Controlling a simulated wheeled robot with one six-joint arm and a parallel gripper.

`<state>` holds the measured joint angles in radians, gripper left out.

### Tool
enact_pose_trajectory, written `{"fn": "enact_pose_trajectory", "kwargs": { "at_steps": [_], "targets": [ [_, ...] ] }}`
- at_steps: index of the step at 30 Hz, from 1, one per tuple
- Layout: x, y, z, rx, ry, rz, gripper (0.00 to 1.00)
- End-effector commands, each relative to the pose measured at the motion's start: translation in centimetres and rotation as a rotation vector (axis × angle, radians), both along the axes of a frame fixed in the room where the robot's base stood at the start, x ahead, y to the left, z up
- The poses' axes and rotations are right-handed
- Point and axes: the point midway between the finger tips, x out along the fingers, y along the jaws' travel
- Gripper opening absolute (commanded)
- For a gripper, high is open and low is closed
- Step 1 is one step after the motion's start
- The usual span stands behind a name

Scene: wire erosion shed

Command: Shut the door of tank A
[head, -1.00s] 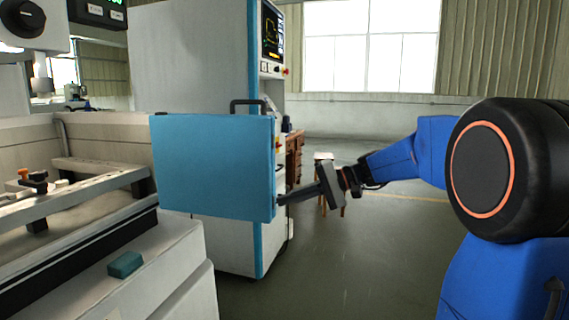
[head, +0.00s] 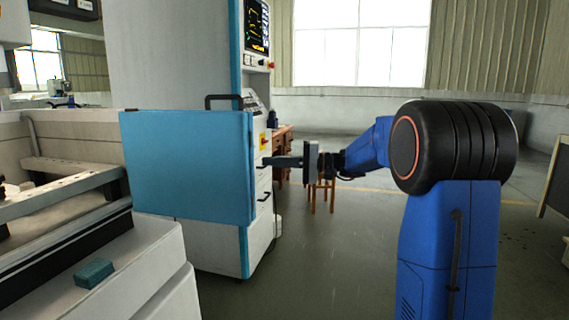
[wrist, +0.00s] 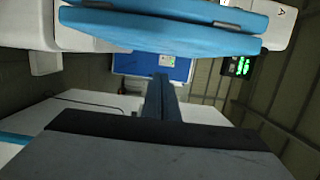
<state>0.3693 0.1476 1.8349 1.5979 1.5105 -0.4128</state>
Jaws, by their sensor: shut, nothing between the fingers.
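The blue door (head: 188,165) stands open, swung out from the light-walled tank (head: 70,135) at the left of the head view. My gripper (head: 268,161) is shut and empty. It points left, just right of the door's free edge in the picture; whether it touches the door I cannot tell. In the wrist view my shut fingers (wrist: 160,92) point up the picture, with a blue panel (wrist: 165,30), likely the door, beyond them at the top. The door's far face is hidden in the head view.
A tall white and blue cabinet (head: 175,60) with a screen stands behind the door. A black handle (head: 224,101) shows above the door's top edge. A teal block (head: 95,273) lies on the tank's front ledge. A wooden stool (head: 322,195) stands behind my arm. Floor at right is open.

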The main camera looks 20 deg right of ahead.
Motion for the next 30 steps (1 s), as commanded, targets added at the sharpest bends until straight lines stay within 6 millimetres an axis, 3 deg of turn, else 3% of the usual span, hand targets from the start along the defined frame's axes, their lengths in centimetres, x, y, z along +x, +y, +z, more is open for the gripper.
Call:
{"fn": "enact_pose_trajectory", "kwargs": {
  "at_steps": [5,12,30],
  "targets": [
    [1.3,3.0,0.0,0.000,0.000,0.002,0.00],
    [-0.9,4.9,0.0,-0.001,0.000,0.000,0.00],
    [-1.8,5.5,0.0,-0.001,0.000,-0.002,0.00]
  ]
}}
